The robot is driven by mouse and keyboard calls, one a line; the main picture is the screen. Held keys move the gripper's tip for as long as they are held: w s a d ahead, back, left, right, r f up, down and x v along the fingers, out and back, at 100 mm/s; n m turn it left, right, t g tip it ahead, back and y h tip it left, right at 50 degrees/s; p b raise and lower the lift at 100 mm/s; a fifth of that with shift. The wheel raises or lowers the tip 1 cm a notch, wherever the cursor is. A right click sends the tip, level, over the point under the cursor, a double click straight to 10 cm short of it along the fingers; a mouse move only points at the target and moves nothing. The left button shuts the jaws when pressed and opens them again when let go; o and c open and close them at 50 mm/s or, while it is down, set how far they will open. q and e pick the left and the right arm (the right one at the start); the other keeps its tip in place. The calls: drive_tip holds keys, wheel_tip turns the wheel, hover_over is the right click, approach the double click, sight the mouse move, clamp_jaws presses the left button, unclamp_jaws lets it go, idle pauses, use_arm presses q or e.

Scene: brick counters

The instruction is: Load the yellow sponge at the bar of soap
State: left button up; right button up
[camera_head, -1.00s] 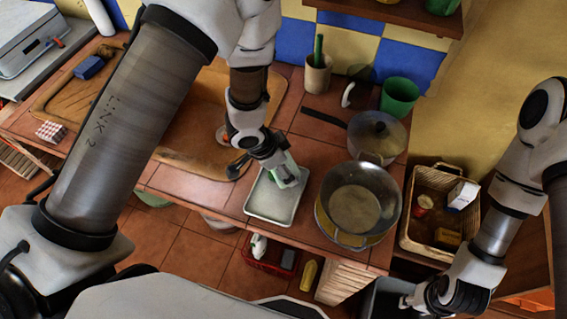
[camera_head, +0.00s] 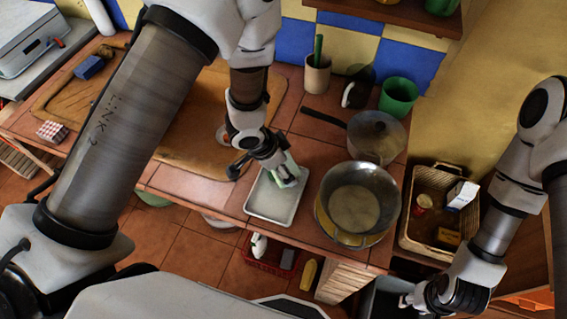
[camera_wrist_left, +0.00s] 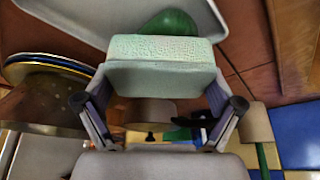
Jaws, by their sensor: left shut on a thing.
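My left gripper (camera_head: 284,176) is shut on a pale mint-green block (camera_wrist_left: 160,66) with a pitted, sponge-like face. It holds the block over the light grey tray (camera_head: 262,205). The block looks pale green, not yellow. A rounded dark-green thing (camera_wrist_left: 170,22) lies on the tray behind the block in the wrist view, partly hidden by it; I cannot tell whether it is the bar of soap. My right gripper (camera_head: 408,300) hangs low at the bottom right, away from the tray, and its fingers are too unclear to read.
A wicker basket (camera_head: 408,232) with small items is further right. A wooden board (camera_head: 190,140) lies left. A red crate (camera_head: 262,264) sits below the counter.

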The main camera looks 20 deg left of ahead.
use_arm(q)
wheel_tip(320, 180, up, 7)
drive_tip(key=p, duration=0.7)
drive_tip(key=shift+p, duration=0.35)
drive_tip(key=shift+f, duration=0.1)
